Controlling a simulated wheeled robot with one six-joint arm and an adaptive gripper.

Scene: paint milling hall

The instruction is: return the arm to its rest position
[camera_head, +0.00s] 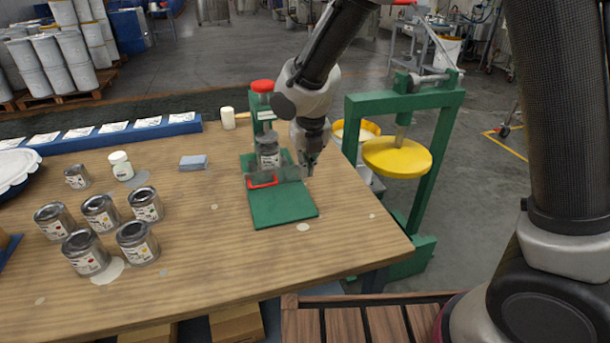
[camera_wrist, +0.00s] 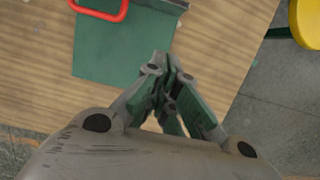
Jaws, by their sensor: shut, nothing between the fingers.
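My gripper (camera_head: 309,166) hangs at the end of my arm over the right side of the wooden table, beside the green bench fixture (camera_head: 282,206). In the wrist view my gripper (camera_wrist: 165,62) has its fingers together with nothing between them. A metal can (camera_head: 268,152) stands in the fixture under a red knob (camera_head: 262,86), behind a clear guard with a red handle (camera_head: 262,183). The red handle also shows in the wrist view (camera_wrist: 98,16). My gripper looks close to the guard's right end; I cannot tell whether they touch.
Several small paint cans (camera_head: 101,213) stand on the left of the wooden table (camera_head: 220,260). A white jar (camera_head: 121,165) and a grey-blue block (camera_head: 193,162) are behind them. A green press frame with a yellow disc (camera_head: 397,158) stands right of the table. The table's front middle is clear.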

